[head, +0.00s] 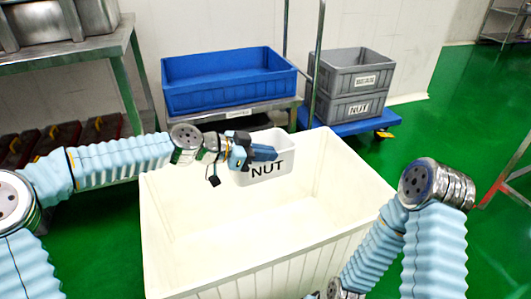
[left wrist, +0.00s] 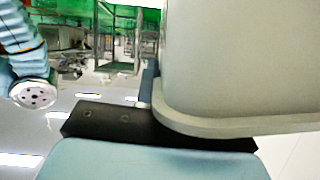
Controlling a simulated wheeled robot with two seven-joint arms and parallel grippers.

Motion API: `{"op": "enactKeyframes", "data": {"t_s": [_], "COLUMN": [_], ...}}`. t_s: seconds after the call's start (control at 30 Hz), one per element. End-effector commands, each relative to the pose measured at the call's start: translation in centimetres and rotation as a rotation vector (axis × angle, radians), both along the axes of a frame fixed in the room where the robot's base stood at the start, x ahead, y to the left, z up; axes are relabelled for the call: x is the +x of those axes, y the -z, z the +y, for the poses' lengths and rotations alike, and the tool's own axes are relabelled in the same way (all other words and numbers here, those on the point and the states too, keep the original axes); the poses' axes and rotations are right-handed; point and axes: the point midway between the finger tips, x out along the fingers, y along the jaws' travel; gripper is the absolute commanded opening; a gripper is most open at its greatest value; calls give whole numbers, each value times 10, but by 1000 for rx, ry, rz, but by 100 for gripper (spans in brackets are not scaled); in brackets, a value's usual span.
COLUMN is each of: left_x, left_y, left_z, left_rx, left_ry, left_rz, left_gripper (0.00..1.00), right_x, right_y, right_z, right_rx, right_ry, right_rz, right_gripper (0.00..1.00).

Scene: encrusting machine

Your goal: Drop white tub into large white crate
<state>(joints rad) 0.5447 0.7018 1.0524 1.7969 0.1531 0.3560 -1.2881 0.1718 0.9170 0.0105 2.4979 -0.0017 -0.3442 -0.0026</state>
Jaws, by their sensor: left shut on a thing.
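The white tub (head: 266,171), marked "NUT", is held up over the back part of the large white crate (head: 172,262). My left gripper (head: 262,153) is shut on the tub near its upper left side. The crate is open at the top, and the part of its floor that shows is bare. In the left wrist view the tub (left wrist: 240,60) fills the upper right, close to the gripper's dark finger. My right arm comes in at the lower right of the head view, but its gripper is not in view.
A blue bin (head: 228,85) stands on a low metal stand behind the crate. Grey bins (head: 350,90) are stacked on a blue trolley (head: 352,127) at the back right. A metal table (head: 70,50) is at the back left.

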Motion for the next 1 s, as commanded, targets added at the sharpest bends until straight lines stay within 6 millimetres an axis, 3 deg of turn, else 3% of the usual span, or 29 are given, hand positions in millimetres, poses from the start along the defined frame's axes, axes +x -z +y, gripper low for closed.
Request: {"op": "enactKeyframes", "data": {"t_s": [0.3,0.63,0.7,0.83,1.0], "left_x": [0,0,0,0,0], "left_y": [41,48,48,48,48], "left_z": [0,0,0,0,0], "left_rx": [-1,-1,-1,0,0], "left_ry": [-2,-3,-3,-3,-3], "left_rz": [1,1,1,1,1], "left_gripper": [0,0,15,35,37], "right_x": [0,0,0,0,0], "right_y": [15,16,16,16,16], "right_z": [1,1,1,1,1], "right_rx": [2,2,2,2,2], "right_ry": [0,0,0,0,0], "right_rz": [1,0,0,0,0], "right_gripper": [43,43,43,43,43]}}
